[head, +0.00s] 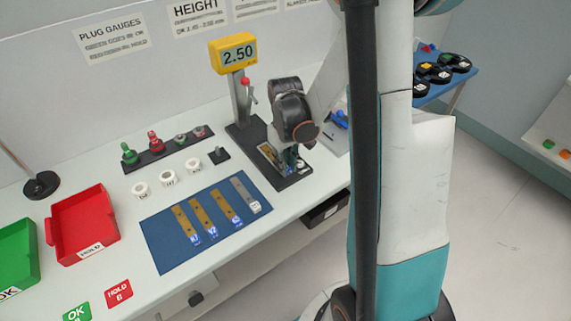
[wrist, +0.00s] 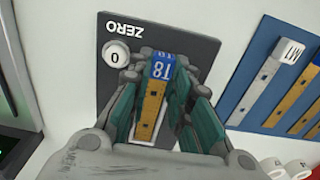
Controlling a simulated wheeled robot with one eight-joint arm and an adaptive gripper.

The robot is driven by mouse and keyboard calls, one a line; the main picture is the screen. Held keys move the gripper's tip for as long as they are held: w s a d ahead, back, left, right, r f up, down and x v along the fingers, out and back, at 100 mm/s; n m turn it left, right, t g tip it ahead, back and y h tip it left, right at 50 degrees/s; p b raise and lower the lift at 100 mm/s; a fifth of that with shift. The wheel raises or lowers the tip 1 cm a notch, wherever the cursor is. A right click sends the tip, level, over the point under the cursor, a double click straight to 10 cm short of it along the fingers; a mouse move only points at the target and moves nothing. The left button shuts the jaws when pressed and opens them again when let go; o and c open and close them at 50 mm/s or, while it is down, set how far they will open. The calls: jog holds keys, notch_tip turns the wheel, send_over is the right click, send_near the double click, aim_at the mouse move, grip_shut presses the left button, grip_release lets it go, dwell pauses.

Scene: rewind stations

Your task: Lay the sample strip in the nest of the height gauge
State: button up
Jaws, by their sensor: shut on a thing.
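The height gauge has a yellow display (head: 233,54) reading 2.50, a grey post and a dark base. In the head view my gripper (head: 291,160) is low over the front of that base. In the wrist view my gripper (wrist: 157,95) is shut on the sample strip (wrist: 150,105), a tan strip with a blue label at its far end. The strip lies over a dark plate (wrist: 195,30) marked ZERO, with a white round button marked 0. The fingers hide the strip's sides and much of the nest; I cannot tell whether the strip touches it.
A blue mat (head: 165,250) holds several tan strips and a grey one to the left. White rings (head: 167,178) and a rack of plug gauges (head: 154,160) stand behind it. A red tray (head: 80,222) and a green tray (head: 12,250) are at the far left.

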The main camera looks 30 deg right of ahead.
jog(key=shift+f, duration=0.2)
jog(key=o, duration=0.9)
jog(key=shift+r, duration=0.1)
notch_tip(320, 180, up, 12)
jog(key=p, duration=0.4)
jog(key=shift+r, duration=0.15)
